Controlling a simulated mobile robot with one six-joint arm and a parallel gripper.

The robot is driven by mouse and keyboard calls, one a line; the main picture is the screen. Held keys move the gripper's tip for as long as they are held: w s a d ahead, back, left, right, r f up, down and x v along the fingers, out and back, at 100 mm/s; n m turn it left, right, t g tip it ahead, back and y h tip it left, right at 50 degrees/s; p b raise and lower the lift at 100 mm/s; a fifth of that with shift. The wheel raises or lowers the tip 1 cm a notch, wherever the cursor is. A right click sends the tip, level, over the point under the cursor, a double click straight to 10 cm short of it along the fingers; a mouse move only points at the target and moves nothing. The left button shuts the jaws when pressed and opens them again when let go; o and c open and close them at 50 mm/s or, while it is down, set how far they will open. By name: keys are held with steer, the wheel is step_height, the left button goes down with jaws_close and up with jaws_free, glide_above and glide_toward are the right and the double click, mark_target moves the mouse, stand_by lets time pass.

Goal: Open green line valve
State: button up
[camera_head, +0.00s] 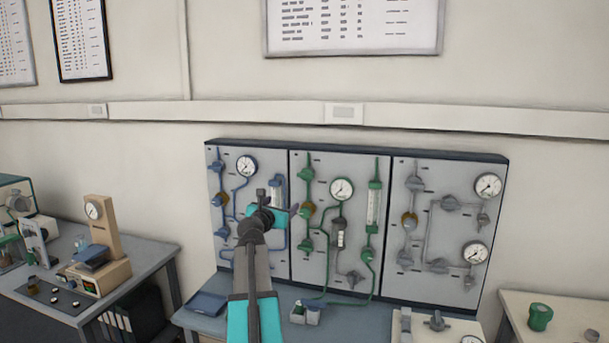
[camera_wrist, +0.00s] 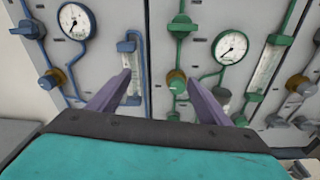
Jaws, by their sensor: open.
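The green line runs on the middle panel (camera_head: 325,265). On its left pipe are a green valve (camera_head: 306,174), a regulator (camera_head: 308,209) with brass and green parts, and a lower green valve (camera_head: 307,245). In the wrist view the upper green valve (camera_wrist: 181,27) and the green-and-brass regulator (camera_wrist: 177,79) show beyond the fingers. Another green valve (camera_head: 371,229) is under the flow tube at right. My gripper (camera_head: 292,210) is in front of the seam between the blue and green panels. In the wrist view my gripper (camera_wrist: 160,82) is open and empty, its right fingertip just right of the regulator.
The blue line panel (camera_head: 262,255) with its gauge and flow tube is at left, and a grey line panel (camera_head: 425,280) is at right. A green-line gauge (camera_head: 342,189) is beside the valves. A bench (camera_head: 190,320) is below the panels. Another bench with instruments stands at left.

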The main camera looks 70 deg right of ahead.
steer(key=n+h, duration=0.1)
glide_toward(305, 175)
steer(key=a, duration=0.3)
steer(key=shift+w+f+g, duration=0.1)
steer(key=shift+g, duration=0.3)
steer(key=shift+w+d+p, duration=0.15)
steer(key=shift+d+p, duration=0.4)
steer(key=shift+d, duration=1.75)
steer(key=shift+w+d+p, duration=0.15)
steer(key=shift+d+p, duration=0.4)
steer(key=shift+d, duration=1.75)
steer(key=shift+w+d+p, duration=0.15)
steer(key=shift+d+p, duration=0.4)
steer(key=shift+d, duration=1.7)
